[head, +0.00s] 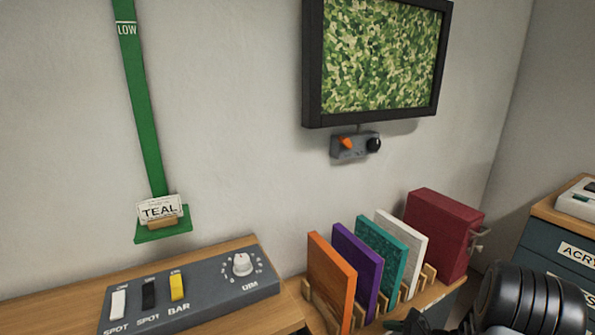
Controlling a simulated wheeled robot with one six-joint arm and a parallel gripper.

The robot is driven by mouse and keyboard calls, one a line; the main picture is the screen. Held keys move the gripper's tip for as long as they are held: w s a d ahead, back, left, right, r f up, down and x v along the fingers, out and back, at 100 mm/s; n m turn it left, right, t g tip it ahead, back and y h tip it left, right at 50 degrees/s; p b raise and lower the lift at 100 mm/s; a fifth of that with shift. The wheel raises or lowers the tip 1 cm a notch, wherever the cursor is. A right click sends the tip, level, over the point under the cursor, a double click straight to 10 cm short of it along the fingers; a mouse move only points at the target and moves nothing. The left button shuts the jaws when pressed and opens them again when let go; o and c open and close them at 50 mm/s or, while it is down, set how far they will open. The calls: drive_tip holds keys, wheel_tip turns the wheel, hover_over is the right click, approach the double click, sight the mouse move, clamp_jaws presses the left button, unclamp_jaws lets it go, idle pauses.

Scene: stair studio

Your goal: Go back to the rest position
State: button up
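My arm comes in at the lower right corner as black rounded links. My gripper (418,323) seems to be the dark shape at the bottom edge, in front of the panel rack; it is mostly cut off, and its fingers cannot be made out. I cannot tell whether it holds anything.
A control box (205,291) with switches and a dial lies on a wooden shelf at the lower left. Orange (330,278), purple, teal and white panels stand in a wooden rack (431,273). A red box (440,230) stands behind them. A drawer cabinet (545,245) is at right.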

drive_tip(key=s+a+r+n+g+h+p, duration=0.2)
drive_tip(key=s+r+n+g+h+p, duration=0.25)
drive_tip(key=r+n, duration=0.35)
drive_tip(key=s+a+r+n+g+h+p, duration=0.3)
drive_tip(key=s+r+n+p, duration=0.3)
drive_tip(key=r, duration=0.5)
drive_tip(key=s+a+r+n+t+h+p, duration=0.1)
drive_tip(key=r+p, duration=0.4)
drive_tip(key=r, duration=0.5)
drive_tip(key=s+a+r+n+t+h+p, duration=0.1)
drive_tip(key=a+r+n+t+h+p, duration=0.1)
drive_tip(key=r+n+p, duration=0.4)
wheel_tip(320, 180, up, 5)
drive_tip(key=shift+s+a+f+t+h, duration=0.1)
drive_tip(key=shift+s+a+t+h, duration=0.05)
drive_tip(key=shift+a+t+h, duration=0.4)
drive_tip(key=shift+d, duration=0.15)
drive_tip(key=shift+c, duration=0.2)
